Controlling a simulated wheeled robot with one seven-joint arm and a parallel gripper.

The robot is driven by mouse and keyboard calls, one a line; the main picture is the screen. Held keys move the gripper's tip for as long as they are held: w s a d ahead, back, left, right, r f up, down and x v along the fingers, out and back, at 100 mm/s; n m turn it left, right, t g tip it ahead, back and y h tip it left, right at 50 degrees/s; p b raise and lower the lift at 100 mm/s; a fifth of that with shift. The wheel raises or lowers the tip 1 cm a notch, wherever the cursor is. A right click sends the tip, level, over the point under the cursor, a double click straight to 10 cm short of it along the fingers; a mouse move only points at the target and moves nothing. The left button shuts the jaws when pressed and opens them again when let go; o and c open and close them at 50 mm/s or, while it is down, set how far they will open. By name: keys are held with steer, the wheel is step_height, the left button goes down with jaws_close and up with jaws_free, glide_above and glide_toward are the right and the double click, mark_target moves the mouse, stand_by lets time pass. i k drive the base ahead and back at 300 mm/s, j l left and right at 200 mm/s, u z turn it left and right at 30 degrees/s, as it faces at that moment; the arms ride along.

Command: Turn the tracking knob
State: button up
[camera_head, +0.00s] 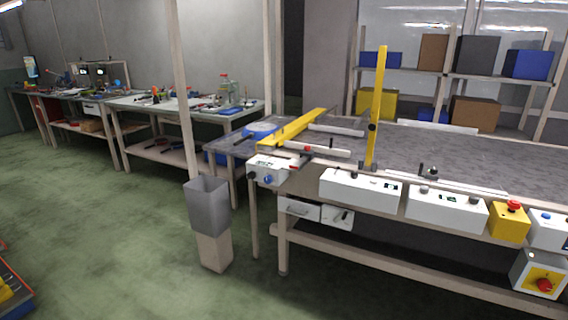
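Several knobs and switches show along the front of the conveyor bench, and no label is readable, so I cannot tell which is the tracking knob. A white control box (270,169) at the bench's left corner has a blue knob (267,180) and a dark knob (251,175) on its front. Two longer white control boxes (358,189) (445,210) sit along the front edge with small dark controls. A red rotary knob (544,285) is on a yellow plate at the lower right. My gripper is not in view.
A yellow box with a red button (511,207) stands at the front right. A grey bin on a wooden block (208,205) stands on the floor by the bench's left end. A yellow upright post (377,105) rises from the bench. Green floor at left is mostly clear.

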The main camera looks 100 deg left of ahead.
mark_target(268, 179)
steer(key=u, duration=2.9)
